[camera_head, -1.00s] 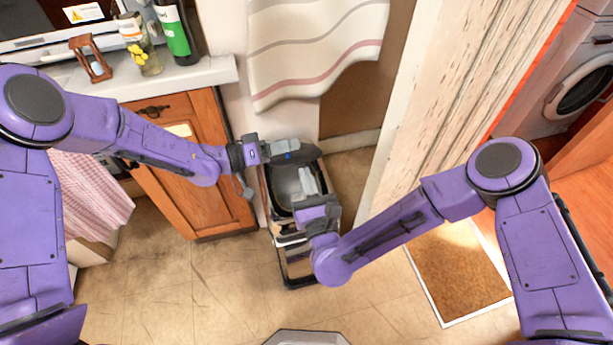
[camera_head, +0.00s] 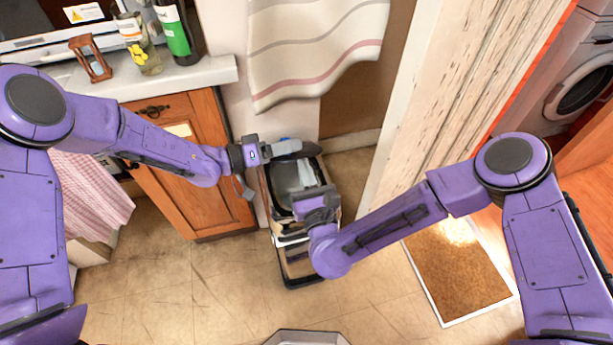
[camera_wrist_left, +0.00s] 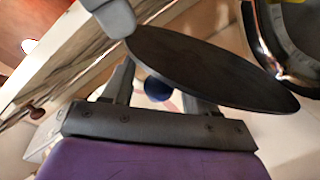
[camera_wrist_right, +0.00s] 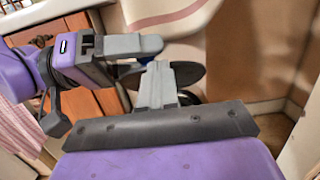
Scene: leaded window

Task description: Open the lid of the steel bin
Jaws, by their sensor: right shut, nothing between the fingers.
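The steel bin (camera_head: 292,240) stands on the floor by the wooden cabinet, its black-rimmed top facing up. My arms cover part of it, and I cannot tell how far its lid is raised. Its curved steel rim shows in the left wrist view (camera_wrist_left: 262,45). My left gripper (camera_head: 286,148) is over the bin's far end. A flat dark oval (camera_wrist_left: 205,65) lies at its fingers, with a small blue part (camera_wrist_left: 157,89) behind. Whether the fingers clasp it is unclear. My right gripper (camera_head: 309,178) is over the bin's top, shut and empty; its fingertips (camera_wrist_right: 160,85) are near the left gripper.
The wooden cabinet (camera_head: 185,180) with a counter stands left of the bin. A striped curtain (camera_head: 315,50) hangs behind. A white door frame (camera_head: 425,95) and a brown mat (camera_head: 455,270) are to the right. The floor in front is clear.

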